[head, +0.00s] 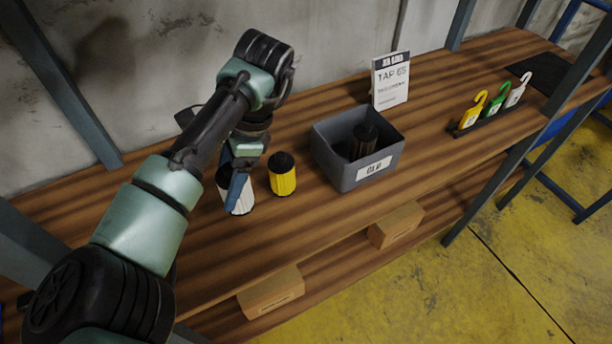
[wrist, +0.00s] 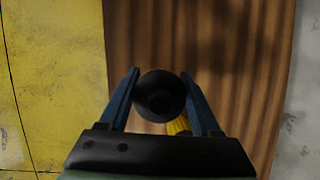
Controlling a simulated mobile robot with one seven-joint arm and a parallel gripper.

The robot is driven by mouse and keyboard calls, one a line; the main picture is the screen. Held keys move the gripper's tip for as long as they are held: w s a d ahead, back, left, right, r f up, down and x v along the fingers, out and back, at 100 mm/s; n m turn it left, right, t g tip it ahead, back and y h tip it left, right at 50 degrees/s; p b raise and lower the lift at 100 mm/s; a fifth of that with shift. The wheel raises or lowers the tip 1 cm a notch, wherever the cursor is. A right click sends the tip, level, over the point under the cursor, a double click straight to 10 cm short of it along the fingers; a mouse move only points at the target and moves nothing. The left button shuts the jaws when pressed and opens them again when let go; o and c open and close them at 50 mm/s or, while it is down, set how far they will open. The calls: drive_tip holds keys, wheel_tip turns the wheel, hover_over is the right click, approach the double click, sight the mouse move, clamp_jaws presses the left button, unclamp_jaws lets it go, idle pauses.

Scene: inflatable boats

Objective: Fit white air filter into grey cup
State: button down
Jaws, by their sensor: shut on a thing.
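The white air filter (head: 246,201) stands upright at the bench's left part, with my gripper (head: 237,190) around it. My blue fingers are shut on it from both sides. In the wrist view its round black top (wrist: 160,96) sits between my fingertips (wrist: 160,90). I cannot tell whether its base touches the bench. A grey open-topped box (head: 345,178) with a white label stands to the right, holding a dark filter (head: 363,140). I see no other grey vessel that looks like a cup.
A yellow filter (head: 284,182) with a black top stands close to the right of the white one, and partly shows in the wrist view (wrist: 178,127). A sign (head: 390,80) stands behind the box. Coloured hooked tags (head: 496,103) stand far right. Bench (head: 440,110) between is clear.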

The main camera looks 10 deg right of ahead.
drive_tip(key=w+a+r+m+t+h+b, duration=0.25)
drive_tip(key=w+m+t+b, duration=0.3)
drive_tip(key=m+b, duration=0.6)
drive_tip(key=f+m, duration=0.1)
drive_tip(key=f, duration=0.2)
drive_tip(key=f+p, duration=0.1)
drive_tip(key=f, duration=0.2)
drive_tip(key=a+f+m, duration=0.1)
drive_tip(key=f, duration=0.3)
drive_tip(key=shift+w+m+g+y+p, duration=0.1)
drive_tip(key=shift+m+g+y+p, duration=0.15)
drive_tip(key=shift+m+p, duration=0.15)
drive_tip(key=shift+r, duration=0.1)
drive_tip(key=shift+c, duration=0.4)
unclamp_jaws()
drive_tip(key=v, duration=1.2)
drive_tip(key=shift+p, duration=0.4)
